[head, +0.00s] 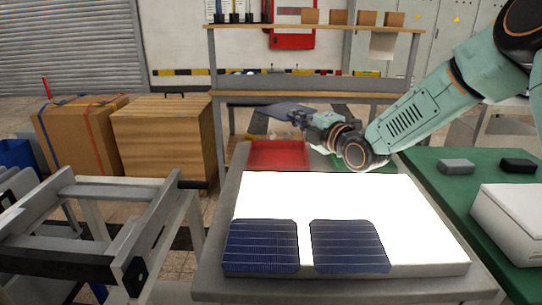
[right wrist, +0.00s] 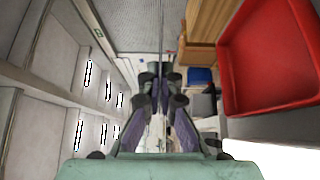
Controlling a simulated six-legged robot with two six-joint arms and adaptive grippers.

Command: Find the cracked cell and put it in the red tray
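My right gripper (head: 298,117) is shut on a dark blue solar cell (head: 284,107), held up above the far end of the bench, over or just behind the red tray (head: 278,154). In the right wrist view the fingers (right wrist: 162,75) meet on the cell, which shows nearly edge-on as a thin dark line. The red tray (right wrist: 226,70) lies to their right and looks empty. Two more cells, left (head: 262,246) and right (head: 348,246), lie flat on the lit white panel (head: 340,195). I cannot make out a crack on any cell. My left gripper is out of view.
A green tray (head: 352,163) is partly hidden behind my right arm. A shelf rack (head: 320,96) stands behind the bench. A green table (head: 440,190) with a white box (head: 512,220) is at right. Cardboard and wooden boxes (head: 165,138) stand at left.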

